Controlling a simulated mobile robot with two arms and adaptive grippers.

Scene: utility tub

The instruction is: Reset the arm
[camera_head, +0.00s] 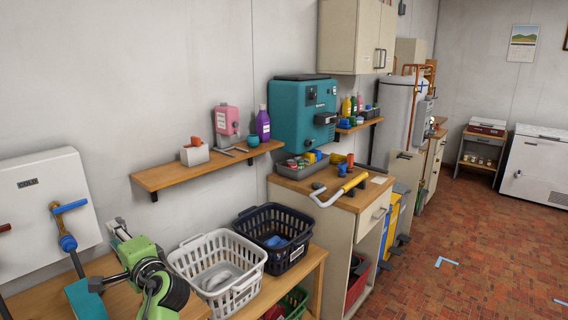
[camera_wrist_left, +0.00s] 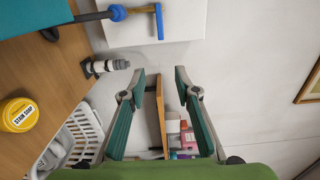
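My left arm, green and black, comes in at the lower left of the head view. Its gripper (camera_head: 98,280) is above the wooden bench, left of the white basket (camera_head: 217,264) and in front of the white COLD box (camera_head: 42,210). In the left wrist view the gripper (camera_wrist_left: 160,82) is open, its two teal fingers wide apart with nothing between them. Behind the gap show the wall and a wooden shelf (camera_wrist_left: 155,120). My right gripper is not in view.
A blue-handled tap (camera_head: 67,225) stands close to my left gripper. A yellow STAIN SOAP tin (camera_wrist_left: 18,114) and a grey-black fitting (camera_wrist_left: 104,66) are at the bench. A black basket (camera_head: 272,237) stands right of the white one.

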